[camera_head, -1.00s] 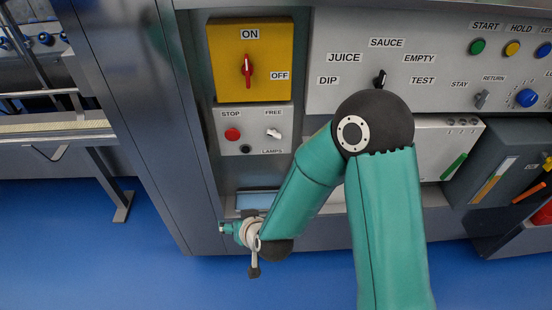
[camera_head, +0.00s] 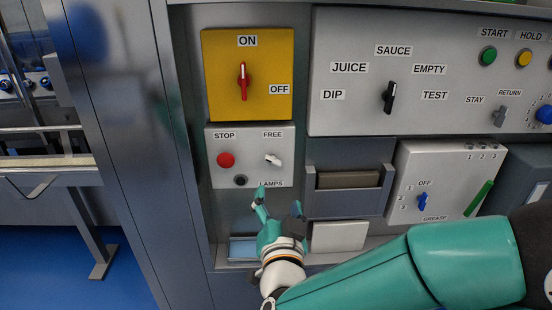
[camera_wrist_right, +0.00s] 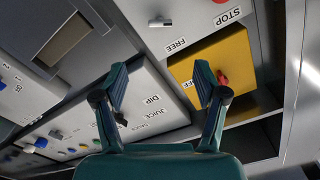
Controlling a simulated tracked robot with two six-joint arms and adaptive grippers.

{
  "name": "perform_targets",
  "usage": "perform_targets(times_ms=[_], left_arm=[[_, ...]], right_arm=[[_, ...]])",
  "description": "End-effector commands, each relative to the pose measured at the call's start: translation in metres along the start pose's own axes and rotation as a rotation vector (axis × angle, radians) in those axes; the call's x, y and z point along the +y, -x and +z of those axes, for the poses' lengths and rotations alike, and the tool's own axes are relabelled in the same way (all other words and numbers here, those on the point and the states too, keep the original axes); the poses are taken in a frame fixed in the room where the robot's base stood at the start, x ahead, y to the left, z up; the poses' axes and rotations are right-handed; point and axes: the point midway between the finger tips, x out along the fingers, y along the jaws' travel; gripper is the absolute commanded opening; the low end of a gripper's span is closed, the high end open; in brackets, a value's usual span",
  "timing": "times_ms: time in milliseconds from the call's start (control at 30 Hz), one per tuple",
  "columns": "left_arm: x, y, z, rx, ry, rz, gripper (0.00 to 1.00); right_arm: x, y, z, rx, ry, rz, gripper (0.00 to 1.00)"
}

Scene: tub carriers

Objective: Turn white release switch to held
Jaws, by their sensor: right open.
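The white release switch (camera_head: 273,159) is a small lever on a light grey panel (camera_head: 213,172), right of a red STOP button and under the word FREE. Its lever slants toward the upper left; no HELD label is readable. It also shows at the top of the right wrist view (camera_wrist_right: 160,22). My right gripper (camera_head: 279,205) is open and empty, just below that panel in the head view, fingers pointing up toward it. In the wrist view its spread fingers (camera_wrist_right: 160,80) are apart from the switch. My left gripper is not in view.
A yellow box with a red ON/OFF handle (camera_head: 243,82) sits above the switch panel. A black button (camera_head: 240,181) is at the panel's bottom. To the right are a black selector knob (camera_head: 389,97), a brown-fronted recess (camera_head: 348,180) and a blue grease switch (camera_head: 422,201).

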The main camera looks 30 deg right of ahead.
Motion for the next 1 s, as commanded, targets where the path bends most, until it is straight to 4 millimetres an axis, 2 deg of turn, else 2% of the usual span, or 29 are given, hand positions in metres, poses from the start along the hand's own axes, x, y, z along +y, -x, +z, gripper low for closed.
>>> perform_targets(times_ms=[33, 100, 200, 300, 600, 800, 1000], left_arm=[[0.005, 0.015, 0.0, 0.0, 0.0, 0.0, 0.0], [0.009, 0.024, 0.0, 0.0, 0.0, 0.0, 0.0], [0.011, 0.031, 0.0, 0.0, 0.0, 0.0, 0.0], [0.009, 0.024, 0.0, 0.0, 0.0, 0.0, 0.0], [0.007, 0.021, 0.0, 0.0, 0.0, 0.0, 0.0], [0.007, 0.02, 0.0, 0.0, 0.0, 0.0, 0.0], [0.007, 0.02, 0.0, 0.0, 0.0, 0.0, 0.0]], right_arm=[[-0.002, -0.006, -0.005, -0.004, 0.005, 0.006, 0.72], [-0.001, -0.015, -0.004, -0.009, 0.004, 0.006, 0.72], [0.0, -0.038, -0.003, -0.007, 0.002, 0.006, 0.72], [0.003, -0.061, 0.002, -0.004, -0.004, 0.004, 0.72], [0.002, -0.121, 0.003, -0.005, -0.002, 0.002, 0.72], [0.001, -0.144, 0.003, -0.006, -0.002, 0.0, 0.72], [0.001, -0.151, 0.002, -0.006, -0.001, -0.001, 0.72]])
